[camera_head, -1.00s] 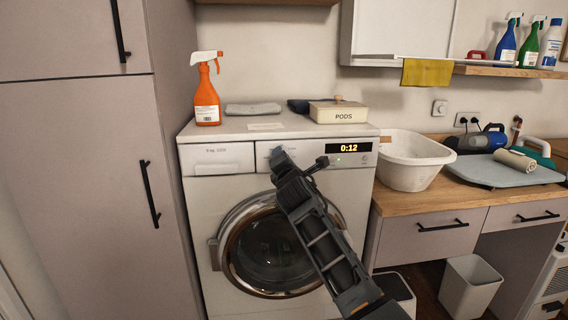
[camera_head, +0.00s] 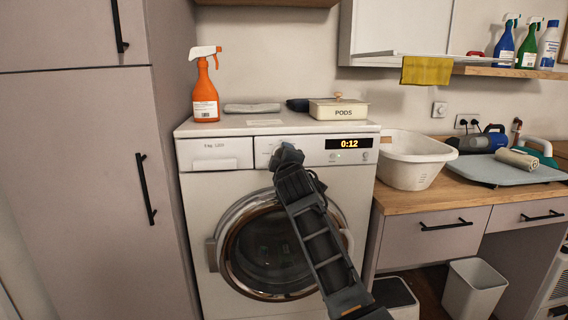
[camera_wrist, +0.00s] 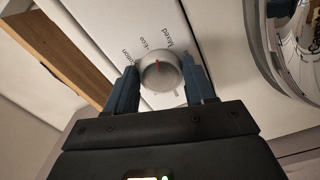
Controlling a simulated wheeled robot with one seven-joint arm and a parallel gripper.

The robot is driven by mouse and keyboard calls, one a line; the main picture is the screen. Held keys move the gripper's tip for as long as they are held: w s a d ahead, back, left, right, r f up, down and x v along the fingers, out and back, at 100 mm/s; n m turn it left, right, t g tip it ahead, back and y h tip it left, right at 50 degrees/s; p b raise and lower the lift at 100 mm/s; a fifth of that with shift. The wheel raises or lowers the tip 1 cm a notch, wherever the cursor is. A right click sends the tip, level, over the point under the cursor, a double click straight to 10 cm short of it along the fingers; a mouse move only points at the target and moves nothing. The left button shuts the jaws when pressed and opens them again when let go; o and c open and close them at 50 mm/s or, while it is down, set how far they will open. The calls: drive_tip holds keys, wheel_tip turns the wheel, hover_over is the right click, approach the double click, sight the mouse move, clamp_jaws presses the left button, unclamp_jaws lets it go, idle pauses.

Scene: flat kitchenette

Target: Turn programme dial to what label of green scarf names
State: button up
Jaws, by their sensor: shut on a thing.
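The programme dial (camera_wrist: 160,74) is a round, light knob with a red mark on the washing machine's front panel. My gripper (camera_wrist: 160,84) is shut on the dial, with one blue-grey finger on each side of it. Printed words show around the dial in the wrist view, among them "Eco" and "Mixed"; another, partly cut, ends in "tton". The red mark points roughly towards the printed words. In the head view, my gripper (camera_head: 284,154) covers the dial on the washing machine (camera_head: 190,230). I see no green scarf or label that I can identify.
The machine's display (camera_head: 349,143) reads 0:12. An orange spray bottle (camera_head: 205,88), a folded grey cloth (camera_head: 252,108) and a PODS box (camera_head: 338,111) are on top. A white basin (camera_head: 412,165) stands on the counter at right.

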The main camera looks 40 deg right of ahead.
drive_tip(key=m+b, duration=0.2)
drive_tip(key=m, duration=0.2)
drive_tip(key=m+b, duration=0.2)
drive_tip(key=m, duration=0.2)
drive_tip(key=m+b, duration=0.2)
drive_tip(key=m, duration=0.2)
drive_tip(key=shift+w+a+f, duration=0.1)
drive_tip(key=shift+a+f, duration=0.05)
drive_tip(key=shift+f, duration=0.2)
drive_tip(key=shift+r+m+b, duration=0.1)
drive_tip(key=shift+m+b, duration=0.4)
drive_tip(key=shift+m, duration=0.5)
drive_tip(key=o, duration=1)
drive_tip(key=shift+v, duration=3.9)
